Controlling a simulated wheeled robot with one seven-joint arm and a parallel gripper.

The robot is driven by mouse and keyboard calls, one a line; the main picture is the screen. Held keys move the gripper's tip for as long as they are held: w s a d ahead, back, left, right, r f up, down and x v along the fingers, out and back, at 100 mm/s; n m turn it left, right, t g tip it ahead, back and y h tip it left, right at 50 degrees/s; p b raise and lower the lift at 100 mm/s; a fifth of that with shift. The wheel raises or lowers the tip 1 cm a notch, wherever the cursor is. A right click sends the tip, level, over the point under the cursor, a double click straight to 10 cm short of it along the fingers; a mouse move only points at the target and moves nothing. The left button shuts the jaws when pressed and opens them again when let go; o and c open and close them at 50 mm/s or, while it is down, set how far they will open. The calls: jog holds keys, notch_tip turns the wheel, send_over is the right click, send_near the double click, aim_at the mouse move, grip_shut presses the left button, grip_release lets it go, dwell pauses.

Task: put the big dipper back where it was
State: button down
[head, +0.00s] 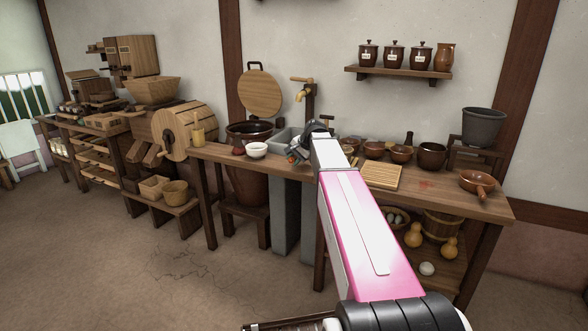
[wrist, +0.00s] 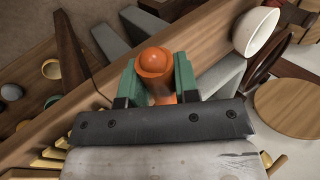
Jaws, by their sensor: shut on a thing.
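My gripper (head: 294,156) is over the long wooden counter, near the sink and just right of the white bowl. In the wrist view, its green fingers (wrist: 156,82) are shut on an orange-brown thing (wrist: 154,62) with a round knob at its end. Only this end shows clearly; the rest is hidden, so I cannot tell whether it is the big dipper.
The white bowl (head: 257,153) is close by; it also shows in the wrist view (wrist: 257,32). A grey sink (head: 284,138), wooden tap (head: 303,80) and round lid (head: 260,94) are behind. Bowls, a slatted board (head: 382,176) and brown pan (head: 477,182) stand to the right.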

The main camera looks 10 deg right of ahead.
jog(key=shift+f, duration=2)
jog(key=c, duration=0.9)
grip_release()
jog(key=shift+f, duration=0.1)
jog(key=shift+o, duration=0.2)
jog(key=v, duration=1.2)
jog(key=s+a+f+n+g+h, duration=0.1)
jog(key=s+a+f+n, duration=0.1)
jog(key=s+f, duration=0.6)
jog(key=s+a+f+n+g+h, duration=0.2)
jog(key=s+f+n, duration=0.1)
jog(key=s+f, duration=0.6)
jog(key=s+a+f+n+g+h, duration=0.1)
jog(key=s+a+f+n+h, duration=0.1)
jog(key=s+f, duration=0.7)
notch_tip(320, 180, down, 5)
jog(key=shift+s+a+f+n+g, duration=0.1)
jog(key=shift+s+a+n+g, duration=0.1)
jog(key=shift+a+n+g, duration=0.3)
jog(key=shift+d, duration=0.1)
